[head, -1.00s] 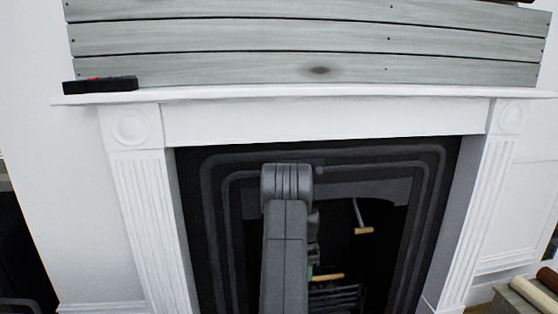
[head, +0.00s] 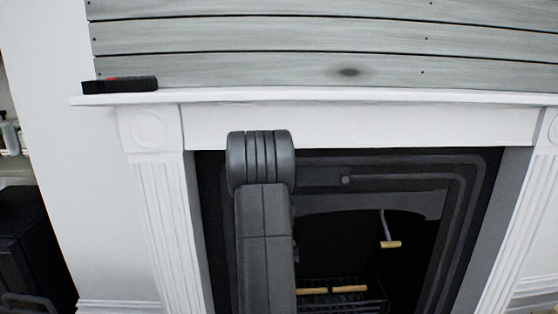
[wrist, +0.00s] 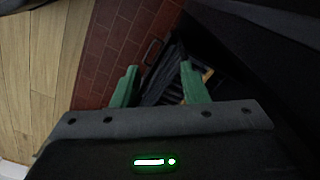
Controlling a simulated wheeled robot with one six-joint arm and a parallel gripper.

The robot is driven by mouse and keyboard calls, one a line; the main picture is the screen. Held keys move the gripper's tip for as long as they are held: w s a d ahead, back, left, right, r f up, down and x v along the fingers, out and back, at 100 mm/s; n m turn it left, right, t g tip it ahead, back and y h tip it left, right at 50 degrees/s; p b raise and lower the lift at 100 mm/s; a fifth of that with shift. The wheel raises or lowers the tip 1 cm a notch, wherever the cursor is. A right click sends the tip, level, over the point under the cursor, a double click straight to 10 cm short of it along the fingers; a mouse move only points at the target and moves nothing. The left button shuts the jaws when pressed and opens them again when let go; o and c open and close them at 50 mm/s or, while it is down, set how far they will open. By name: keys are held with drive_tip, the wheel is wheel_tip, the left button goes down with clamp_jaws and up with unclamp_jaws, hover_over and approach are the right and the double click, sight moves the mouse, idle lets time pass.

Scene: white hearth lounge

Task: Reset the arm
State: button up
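My gripper (wrist: 157,85) shows in the wrist view with its two green fingers spread apart. Nothing is visible between the fingertips except the dark grate and tiles beyond. In the head view my grey arm stands upright in front of the fireplace, left of the opening's middle. The gripper itself is hidden behind the arm in that view.
The white mantel shelf (head: 330,97) runs across above the black fireplace (head: 400,170). A black box-like object (head: 120,85) lies on its left end. Wooden-handled pieces (head: 348,289) sit in the grate. Red tiles (wrist: 115,45) and wooden floor (wrist: 30,70) show in the wrist view.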

drive_tip(key=shift+a+r, duration=0.2)
drive_tip(key=shift+a, duration=0.35)
